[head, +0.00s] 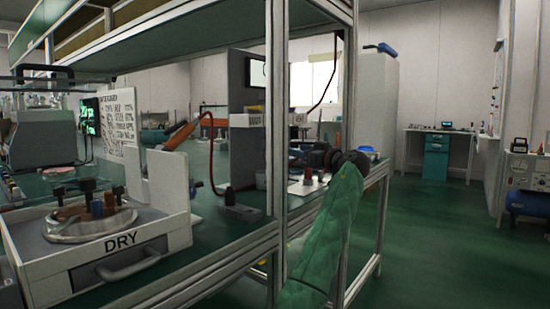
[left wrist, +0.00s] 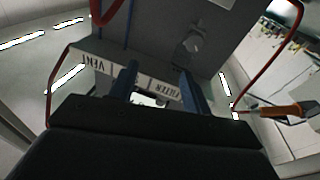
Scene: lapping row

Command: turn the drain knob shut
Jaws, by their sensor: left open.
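My left gripper (head: 306,160) is dark and sits past the metal post in the head view, at the end of a green-sleeved arm. In the left wrist view its two dark blue fingers (left wrist: 158,75) are apart, with nothing seen held between them. They point at a grey cabinet face with a white label strip (left wrist: 108,71), which appears upside down and carries "VENT" and another word that looks like "FILTER". The grey cabinet (head: 241,82) also stands behind the post in the head view. I cannot make out the drain knob in either view. My right gripper is out of view.
A metal post (head: 277,120) of the bench frame stands close to my left arm. An orange-handled tool (head: 180,136) and a red hose (head: 211,150) are near the cabinet. Green floor (head: 440,250) is open at the right.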

